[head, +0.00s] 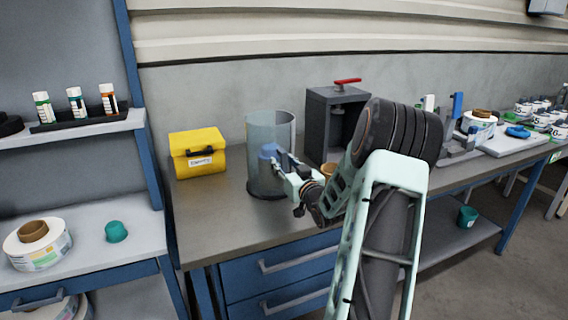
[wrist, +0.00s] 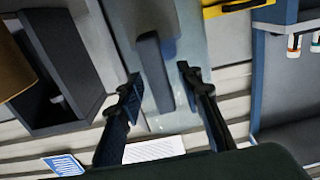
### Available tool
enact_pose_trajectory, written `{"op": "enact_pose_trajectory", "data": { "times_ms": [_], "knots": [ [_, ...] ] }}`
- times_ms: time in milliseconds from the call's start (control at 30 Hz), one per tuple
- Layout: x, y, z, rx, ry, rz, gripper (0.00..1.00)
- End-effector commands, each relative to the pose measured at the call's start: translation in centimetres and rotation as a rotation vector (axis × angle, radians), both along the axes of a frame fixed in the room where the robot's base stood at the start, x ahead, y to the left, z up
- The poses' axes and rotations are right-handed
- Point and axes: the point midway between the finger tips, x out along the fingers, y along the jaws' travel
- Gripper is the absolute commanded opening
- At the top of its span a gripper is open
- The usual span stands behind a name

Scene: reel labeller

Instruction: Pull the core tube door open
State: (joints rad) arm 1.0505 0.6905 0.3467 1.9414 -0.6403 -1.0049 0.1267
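The core tube (head: 287,126) is an upright cylinder on a dark round base on the workbench in the head view. Its door (head: 257,132) is a clear, teal-tinted curved pane on the left and front. The door's blue upright handle (head: 267,152) faces my gripper (head: 279,160). In the wrist view the handle (wrist: 153,70) lies between the two fingertips of my gripper (wrist: 158,83), with a gap visible on each side. The fingers are open and not closed on it. Part of the tube is hidden behind my gripper in the head view.
A yellow box (head: 198,165) stands left of the tube. A dark open-fronted press with a red lever (head: 347,81) stands right behind it. A shelf unit (head: 80,240) with reels is at the left. The bench front left of my arm is clear.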

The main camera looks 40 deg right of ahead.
Motion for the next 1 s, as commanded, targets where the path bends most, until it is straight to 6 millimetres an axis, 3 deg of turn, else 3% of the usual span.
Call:
{"op": "enact_pose_trajectory", "data": {
  "times_ms": [200,500,1000],
  "knots": [
    [0.00,0.01,0.01,0.000,0.000,0.000,0.31],
    [-0.01,0.01,0.03,0.000,0.000,0.000,0.00],
    [0.28,0.55,-0.04,-0.002,-0.001,-0.005,0.00]
  ]
}}
